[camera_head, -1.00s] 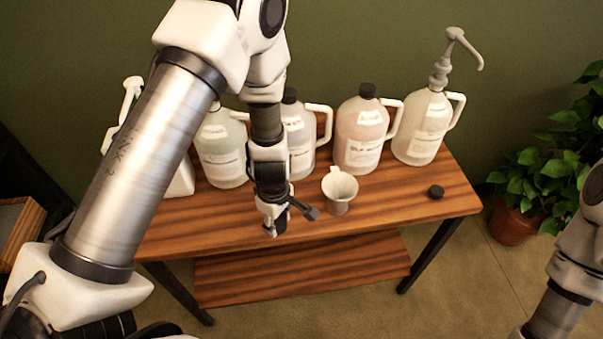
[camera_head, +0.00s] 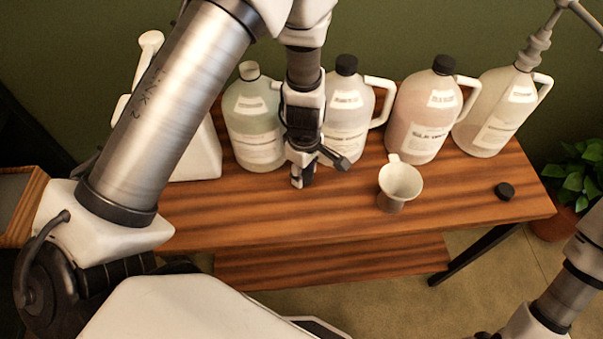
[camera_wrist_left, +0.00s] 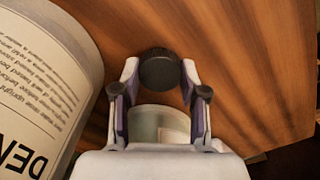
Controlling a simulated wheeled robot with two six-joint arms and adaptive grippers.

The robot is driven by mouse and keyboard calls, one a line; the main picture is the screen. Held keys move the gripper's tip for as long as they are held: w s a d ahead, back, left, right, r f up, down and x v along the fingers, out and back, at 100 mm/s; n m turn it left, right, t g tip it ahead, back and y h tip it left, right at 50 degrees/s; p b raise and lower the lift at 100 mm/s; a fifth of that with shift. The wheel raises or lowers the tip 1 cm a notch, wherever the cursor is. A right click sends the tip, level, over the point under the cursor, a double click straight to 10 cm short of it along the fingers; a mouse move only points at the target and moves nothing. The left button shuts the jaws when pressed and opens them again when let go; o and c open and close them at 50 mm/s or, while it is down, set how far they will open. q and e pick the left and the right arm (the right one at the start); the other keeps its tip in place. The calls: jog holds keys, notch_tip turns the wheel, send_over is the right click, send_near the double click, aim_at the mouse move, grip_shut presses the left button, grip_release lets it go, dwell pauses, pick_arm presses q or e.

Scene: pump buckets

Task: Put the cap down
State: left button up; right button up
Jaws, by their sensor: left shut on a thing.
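My left gripper (camera_head: 300,182) is in front of the pale green jug (camera_head: 253,120) and the clear jug with a black lid beside it. In the left wrist view, its fingers (camera_wrist_left: 160,85) are shut on a round black cap (camera_wrist_left: 160,68). Wood lies behind the cap; I cannot tell whether the cap touches it. In the head view the held cap is hard to make out. The green jug's neck has no black lid. A second black cap (camera_head: 504,191) lies on the wooden table (camera_head: 290,225) at the right.
A pale funnel-like cup (camera_head: 399,186) stands right of my left gripper. The pinkish jug (camera_head: 423,118) and a jug with a pump (camera_head: 500,112) stand behind it. A white container (camera_head: 195,150) is at the left. Bare tabletop lies along the front and around the loose cap.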

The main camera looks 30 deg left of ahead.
aim_at(303, 173)
pick_arm(q)
jog(key=shift+w+a, duration=0.25)
jog(key=shift+a, duration=0.05)
jog(key=shift+f, duration=0.25)
jog(key=shift+s+d+f, duration=0.1)
jog(key=shift+d+f, duration=0.05)
jog(key=shift+f, duration=0.1)
jog(key=o, duration=1.3)
notch_tip(303, 173, up, 13)
